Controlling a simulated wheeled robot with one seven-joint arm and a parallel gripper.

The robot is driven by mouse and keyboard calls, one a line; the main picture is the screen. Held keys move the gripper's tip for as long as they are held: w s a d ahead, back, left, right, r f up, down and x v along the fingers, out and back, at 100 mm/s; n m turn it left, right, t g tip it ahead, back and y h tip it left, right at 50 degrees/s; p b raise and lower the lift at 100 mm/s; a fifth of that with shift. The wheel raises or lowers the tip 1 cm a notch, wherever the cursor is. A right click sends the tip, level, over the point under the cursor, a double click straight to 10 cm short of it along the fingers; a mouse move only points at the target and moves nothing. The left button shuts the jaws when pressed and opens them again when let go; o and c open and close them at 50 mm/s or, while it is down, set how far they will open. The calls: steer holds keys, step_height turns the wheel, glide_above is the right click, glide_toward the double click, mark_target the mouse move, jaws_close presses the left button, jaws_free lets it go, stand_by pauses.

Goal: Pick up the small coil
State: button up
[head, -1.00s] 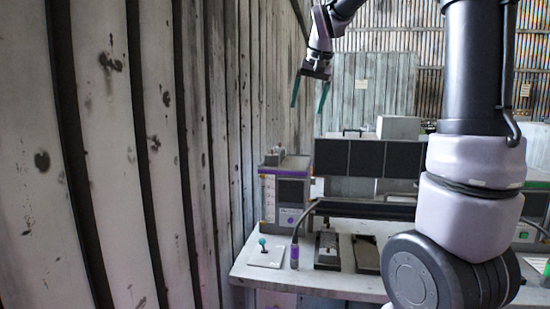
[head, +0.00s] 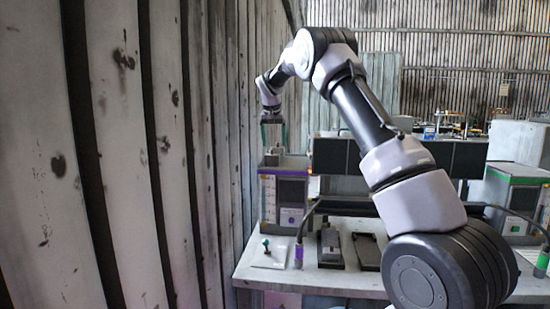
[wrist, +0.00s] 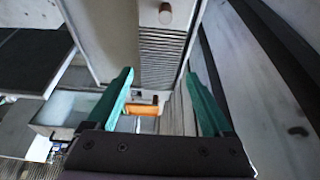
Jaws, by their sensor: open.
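My gripper (head: 273,138) hangs in the head view with its green fingers pointing down, above the grey box with the purple stripe (head: 283,170). Its fingers are apart in the wrist view (wrist: 159,74), with nothing seen held. A small orange-copper piece with pale ends (wrist: 145,109), probably the small coil, shows between the fingers in the wrist view, apart from them. I cannot tell how far below it lies. A short brownish cylinder (wrist: 165,13) stands on a grey surface at the top of that view. The coil cannot be made out in the head view.
A plank wall (head: 215,150) rises close on the left. Dark panels (head: 332,155) stand right of the box. The bench (head: 340,280) holds a teal-knobbed joystick (head: 266,245), a purple-banded cable end (head: 298,257) and dark trays (head: 368,252). A green-striped box (head: 512,195) stands right.

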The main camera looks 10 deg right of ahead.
mark_target(275, 151)
steer(key=x, duration=0.6)
steer(key=shift+d, duration=0.1)
steer(key=shift+r, duration=0.1)
jaws_close()
